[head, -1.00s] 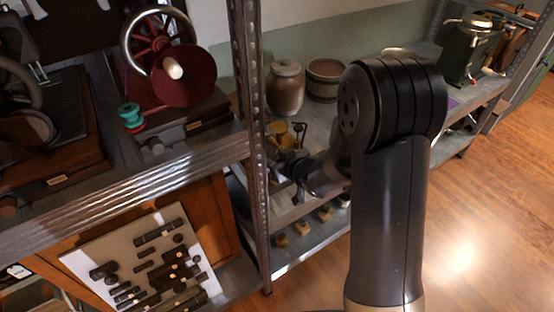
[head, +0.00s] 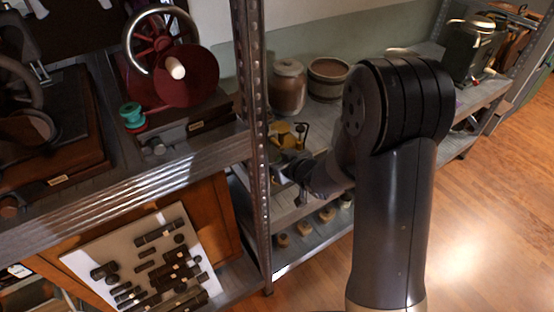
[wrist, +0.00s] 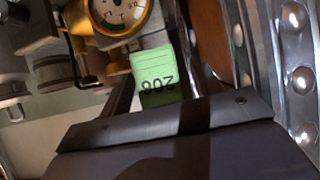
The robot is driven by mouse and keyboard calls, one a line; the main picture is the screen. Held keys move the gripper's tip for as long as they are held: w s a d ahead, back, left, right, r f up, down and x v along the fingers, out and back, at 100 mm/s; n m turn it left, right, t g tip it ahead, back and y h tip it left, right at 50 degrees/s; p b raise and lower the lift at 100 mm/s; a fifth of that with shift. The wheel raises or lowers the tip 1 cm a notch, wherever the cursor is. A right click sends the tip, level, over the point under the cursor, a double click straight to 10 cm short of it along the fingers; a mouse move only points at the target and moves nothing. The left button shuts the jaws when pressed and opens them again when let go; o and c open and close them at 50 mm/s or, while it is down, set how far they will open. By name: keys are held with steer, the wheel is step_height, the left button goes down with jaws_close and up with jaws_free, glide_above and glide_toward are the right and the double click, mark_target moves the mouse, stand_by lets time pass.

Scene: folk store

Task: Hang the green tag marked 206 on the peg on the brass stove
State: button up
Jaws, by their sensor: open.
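The green tag (wrist: 155,76) shows in the wrist view with 206 upside down. It lies between the fingers of my gripper (wrist: 158,62), whose jaws are open. The tag's lower end is close to the dark gripper body, and its top edge is near the brass stove. The brass stove (wrist: 128,28) has a round white gauge and stands just beyond the tag, to the upper left. In the head view the stove (head: 291,134) is on the shelf, with my gripper (head: 285,168) in front of it, small and dark. I cannot make out the peg or whether the tag hangs on it.
A perforated metal shelf post (head: 252,130) stands close to the left of my gripper; it also fills the right of the wrist view (wrist: 292,80). A brown jar (head: 288,88) and a bowl (head: 327,80) stand behind the stove. Open floor (head: 490,210) is at the right.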

steer(key=v, duration=1)
steer(key=shift+f, duration=0.1)
steer(key=x, duration=0.9)
steer(key=shift+w+p, duration=0.3)
steer(key=shift+a+f, duration=0.15)
steer(key=shift+f, duration=0.05)
